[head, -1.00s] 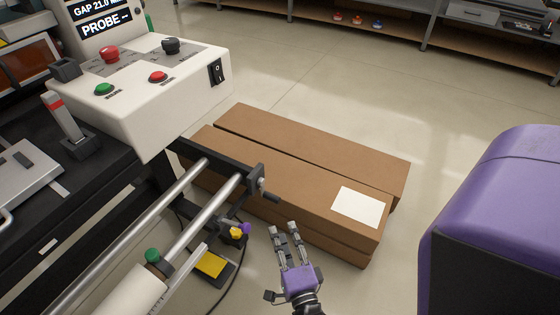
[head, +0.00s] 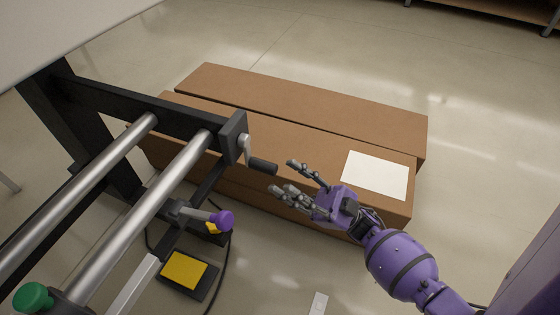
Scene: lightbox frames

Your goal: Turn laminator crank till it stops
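The laminator crank (head: 245,150) is a short metal arm on the end plate of the black roller frame. Its black handle (head: 263,166) sticks out to the right. My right gripper (head: 283,176) is open, just right of the handle, with its fingers pointing left toward it. The fingers appear apart from the handle, and nothing is between them. Two steel rollers (head: 170,178) run from the frame toward the lower left. My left gripper is not in view.
Long cardboard boxes (head: 300,98) lie on the floor behind and below the crank and gripper; one bears a white label (head: 375,175). A yellow foot pedal (head: 184,270) with a cable is on the floor.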

